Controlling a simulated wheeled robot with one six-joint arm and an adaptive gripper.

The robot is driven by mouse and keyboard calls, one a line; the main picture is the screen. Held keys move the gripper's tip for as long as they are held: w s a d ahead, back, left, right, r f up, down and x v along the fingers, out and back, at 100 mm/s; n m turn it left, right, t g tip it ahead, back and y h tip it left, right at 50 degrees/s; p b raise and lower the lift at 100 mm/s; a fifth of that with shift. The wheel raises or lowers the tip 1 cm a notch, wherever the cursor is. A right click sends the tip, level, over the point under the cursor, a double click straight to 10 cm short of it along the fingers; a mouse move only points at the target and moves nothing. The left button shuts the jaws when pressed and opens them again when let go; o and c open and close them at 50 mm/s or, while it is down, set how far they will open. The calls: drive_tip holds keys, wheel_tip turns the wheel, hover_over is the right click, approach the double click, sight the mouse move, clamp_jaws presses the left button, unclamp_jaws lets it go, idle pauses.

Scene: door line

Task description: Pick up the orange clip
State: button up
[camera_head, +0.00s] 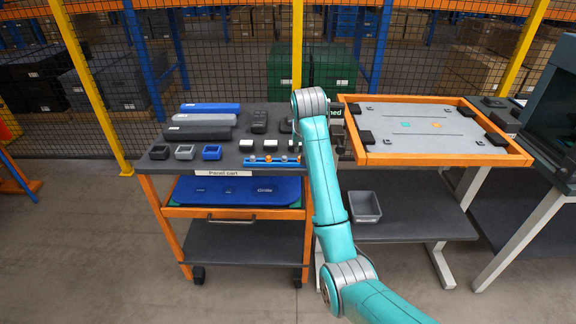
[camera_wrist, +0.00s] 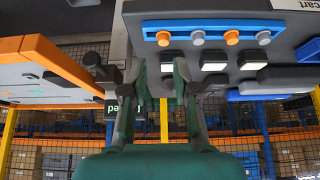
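A blue rail (camera_head: 260,163) at the front edge of the cart top holds two orange clips and two grey ones in alternation. One orange clip (camera_head: 268,158) shows clearly in the head view; the other is at the rail's right end, near my arm. In the wrist view, upside down, the rail (camera_wrist: 215,24) shows orange clips at its left end (camera_wrist: 163,38) and right of its middle (camera_wrist: 232,38). My gripper (camera_wrist: 160,72) is open and empty, with the rail beyond its fingertips. My arm hides it in the head view.
White-topped blocks (camera_head: 246,145) stand behind the rail, with small bins (camera_head: 185,152) to its left and long cases (camera_head: 205,120) behind. An orange-framed tray (camera_head: 470,155) stands on the right. A grey bin (camera_head: 364,206) sits on the lower shelf. Mesh fencing closes the back.

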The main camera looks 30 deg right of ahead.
drive_tip(key=shift+w+x, duration=0.2)
drive_tip(key=shift+x, duration=2.2)
drive_tip(key=shift+w+x, duration=0.2)
drive_tip(key=shift+x, duration=2.15)
drive_tip(key=shift+r, duration=0.2)
drive_tip(key=c, duration=0.3)
drive_tip(key=shift+r, duration=0.1)
wheel_tip(320, 180, up, 10)
drive_tip(key=shift+o, duration=0.6)
clamp_jaws()
